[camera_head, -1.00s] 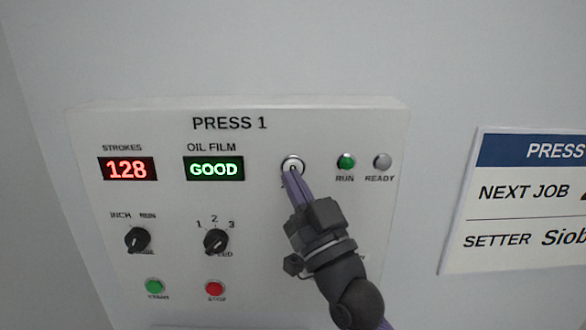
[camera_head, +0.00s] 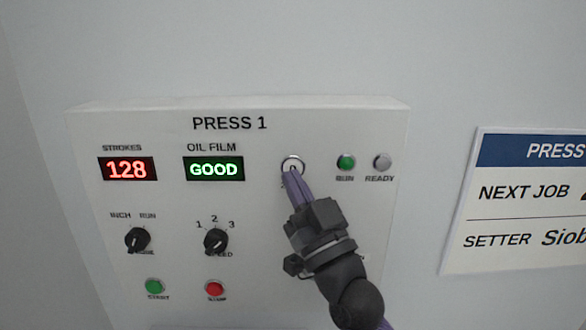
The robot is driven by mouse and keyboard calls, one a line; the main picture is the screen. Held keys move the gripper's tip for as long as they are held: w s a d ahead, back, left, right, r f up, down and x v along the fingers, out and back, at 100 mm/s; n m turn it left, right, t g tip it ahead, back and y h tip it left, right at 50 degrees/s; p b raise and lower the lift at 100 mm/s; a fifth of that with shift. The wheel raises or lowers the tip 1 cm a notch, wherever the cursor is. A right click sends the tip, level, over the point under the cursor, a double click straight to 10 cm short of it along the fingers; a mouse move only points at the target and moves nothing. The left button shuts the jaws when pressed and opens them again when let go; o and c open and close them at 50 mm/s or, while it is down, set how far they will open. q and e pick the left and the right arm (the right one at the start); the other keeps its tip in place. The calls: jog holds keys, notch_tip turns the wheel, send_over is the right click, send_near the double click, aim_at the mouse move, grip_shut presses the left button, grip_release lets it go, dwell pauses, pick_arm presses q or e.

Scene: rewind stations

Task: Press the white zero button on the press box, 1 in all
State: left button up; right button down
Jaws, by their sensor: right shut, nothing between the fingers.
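The press box (camera_head: 330,124) is a pale panel on the wall, labelled PRESS 1. The strokes display (camera_head: 127,169) reads 128 in red. My left gripper is not in view.
The oil film display (camera_head: 213,169) reads GOOD. A green run lamp (camera_head: 346,162) and a grey ready lamp (camera_head: 382,162) are right of the button. Two black knobs, a green button (camera_head: 154,287) and a red button (camera_head: 215,289) are lower left. A paper sign (camera_head: 520,205) hangs at right.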

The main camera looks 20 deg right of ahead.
jog(key=shift+w, duration=0.15)
jog(key=shift+w+d, duration=0.1)
jog(key=shift+w, duration=0.15)
jog(key=shift+w+d, duration=0.1)
jog(key=shift+w, duration=0.25)
dwell(0.8)
dwell(0.4)
jog(key=shift+s+a+p, duration=0.2)
jog(key=shift+s+p, duration=0.1)
jog(key=shift+s, duration=0.45)
jog(key=s+p, duration=0.1)
jog(key=s, duration=0.1)
jog(key=s+a+p, duration=0.1)
jog(key=s, duration=0.1)
jog(key=shift+s+a, duration=0.2)
jog(key=shift+s, duration=0.2)
